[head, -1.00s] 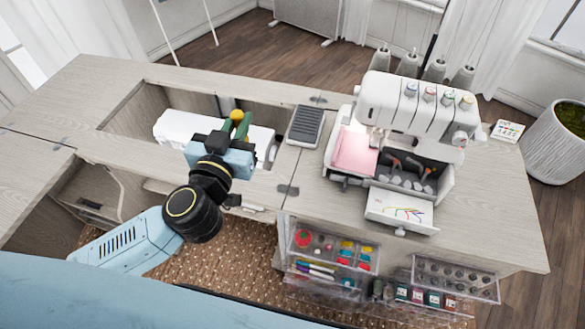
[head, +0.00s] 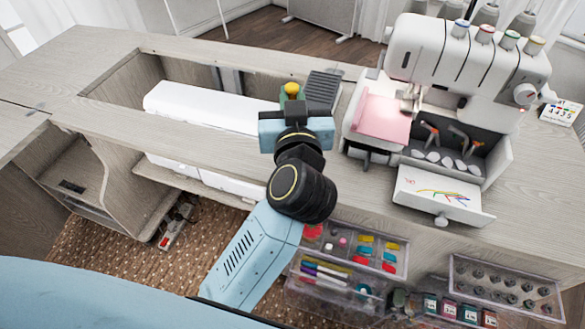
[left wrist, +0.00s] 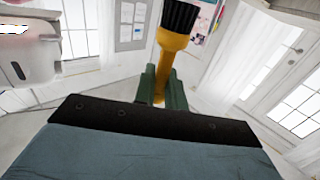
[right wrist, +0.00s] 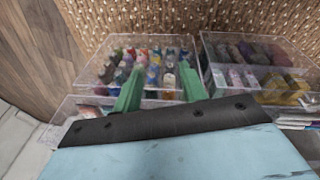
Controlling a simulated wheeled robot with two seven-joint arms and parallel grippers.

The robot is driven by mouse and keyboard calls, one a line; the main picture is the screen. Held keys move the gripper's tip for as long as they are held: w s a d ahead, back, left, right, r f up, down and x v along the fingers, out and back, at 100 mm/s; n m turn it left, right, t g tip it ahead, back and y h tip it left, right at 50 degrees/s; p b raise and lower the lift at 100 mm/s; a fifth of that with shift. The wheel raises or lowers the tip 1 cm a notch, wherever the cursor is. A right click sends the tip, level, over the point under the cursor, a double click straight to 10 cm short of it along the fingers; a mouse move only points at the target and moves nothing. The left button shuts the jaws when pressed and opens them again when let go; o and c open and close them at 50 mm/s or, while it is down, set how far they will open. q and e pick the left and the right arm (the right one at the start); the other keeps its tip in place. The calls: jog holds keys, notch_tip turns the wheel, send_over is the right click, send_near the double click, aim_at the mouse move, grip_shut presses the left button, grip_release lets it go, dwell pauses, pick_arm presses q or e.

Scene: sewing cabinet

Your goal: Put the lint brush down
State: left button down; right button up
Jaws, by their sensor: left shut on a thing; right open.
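The lint brush has a yellow handle and black bristles. In the left wrist view the lint brush (left wrist: 172,40) stands up between the green fingers of my left gripper (left wrist: 162,88), bristles away from the gripper. In the head view only a yellow bit of the brush (head: 291,89) shows above my left gripper (head: 292,97); the rest is hidden. The gripper is shut on it, over the cabinet top beside the dark ridged pad (head: 322,91). My right gripper (right wrist: 158,88) is open and empty in the right wrist view, over clear boxes.
The white sewing machine (head: 465,65) stands right of the pad, with an open drawer (head: 440,197) in front. A white long machine (head: 210,108) lies in the cabinet opening at left. Clear organisers (head: 350,250) hang below the front edge.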

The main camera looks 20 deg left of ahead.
pick_arm(q)
notch_tip(320, 180, down, 6)
jog(key=b, duration=0.3)
jog(key=shift+r+b, duration=0.1)
jog(key=shift+b, duration=0.25)
jog(key=shift+f, duration=0.4)
notch_tip(320, 180, down, 3)
jog(key=b, duration=0.2)
jog(key=shift+f+b, duration=0.1)
jog(key=shift+b, duration=0.3)
pick_arm(e)
jog(key=a+r, duration=0.3)
jog(key=r, duration=0.5)
jog(key=w+a+r+t+y, duration=0.1)
jog(key=a+r, duration=0.3)
jog(key=r, duration=0.3)
jog(key=shift+w+r, duration=0.3)
jog(key=shift+r, duration=0.1)
